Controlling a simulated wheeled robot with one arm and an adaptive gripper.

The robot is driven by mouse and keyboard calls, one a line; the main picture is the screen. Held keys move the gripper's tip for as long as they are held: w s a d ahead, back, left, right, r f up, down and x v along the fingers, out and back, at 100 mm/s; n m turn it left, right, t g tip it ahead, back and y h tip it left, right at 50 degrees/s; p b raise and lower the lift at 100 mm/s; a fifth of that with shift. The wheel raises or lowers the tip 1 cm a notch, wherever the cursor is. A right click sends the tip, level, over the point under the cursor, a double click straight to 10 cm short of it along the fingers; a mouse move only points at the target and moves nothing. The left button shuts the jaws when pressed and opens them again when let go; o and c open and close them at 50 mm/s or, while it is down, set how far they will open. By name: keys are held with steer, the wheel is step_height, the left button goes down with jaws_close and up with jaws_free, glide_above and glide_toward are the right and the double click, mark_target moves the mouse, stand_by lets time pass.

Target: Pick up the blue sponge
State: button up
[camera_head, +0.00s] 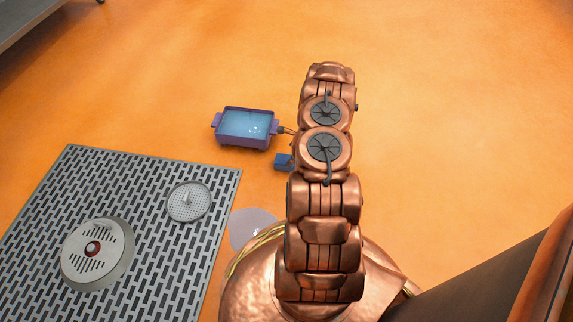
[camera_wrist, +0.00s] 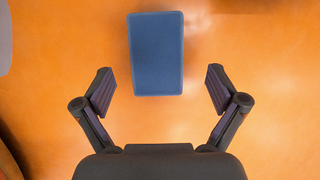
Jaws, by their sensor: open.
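The blue sponge (camera_wrist: 156,54) is a plain rectangular block on the orange floor. In the wrist view it lies at the top middle, ahead of my gripper (camera_wrist: 160,91) and lined up between its two fingers. The fingers are spread wide and apart from the sponge, with nothing between the tips. In the head view the sponge (camera_head: 284,162) shows as a small blue block just left of my copper arm, partly hidden by it.
A purple tub (camera_head: 243,143) with bluish liquid stands just left of the sponge. A grey slotted metal platform (camera_head: 150,220) with a round drain piece (camera_head: 188,201) and a round domed fixture (camera_head: 97,253) lies at lower left. The orange floor at right is clear.

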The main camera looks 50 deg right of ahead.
mark_target(281, 159)
steer(key=b+x, duration=0.1)
steer(key=x, duration=0.1)
steer(key=b+x, duration=0.2)
steer(key=x, duration=0.1)
steer(key=shift+s+a+f, duration=0.15)
steer(key=shift+s, duration=0.05)
steer(key=shift+w, duration=0.1)
steer(key=shift+f+p, duration=0.2)
steer(key=shift+p, duration=0.1)
stand_by(0.5)
steer(key=shift+c, duration=0.2)
steer(key=c, duration=1)
